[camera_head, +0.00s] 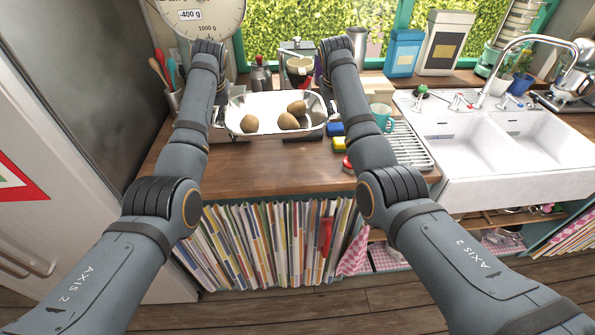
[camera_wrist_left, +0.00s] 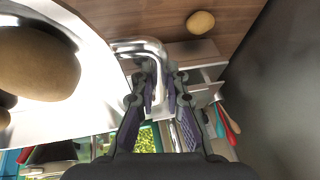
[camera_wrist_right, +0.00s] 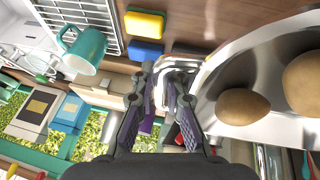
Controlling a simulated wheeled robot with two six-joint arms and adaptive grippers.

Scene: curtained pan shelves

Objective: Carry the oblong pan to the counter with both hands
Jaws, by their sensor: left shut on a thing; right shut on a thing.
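The oblong metal pan (camera_head: 262,97) is over the wooden counter (camera_head: 265,170), roughly level, with several brown potatoes (camera_head: 288,121) in it. I cannot tell whether it touches the counter. My left gripper (camera_wrist_left: 158,82) is shut on the pan's left handle (camera_wrist_left: 140,46). My right gripper (camera_wrist_right: 160,80) is shut on the right handle (camera_wrist_right: 180,67). In the head view my arms mostly hide both grippers and handles. Another potato (camera_wrist_left: 200,22) lies on the wood outside the pan in the left wrist view.
Yellow and blue sponges (camera_head: 339,143), a teal mug (camera_head: 381,118) and a wire rack (camera_head: 410,148) stand right of the pan. A white sink (camera_head: 460,150) is further right. A utensil pot (camera_head: 174,100) is at left.

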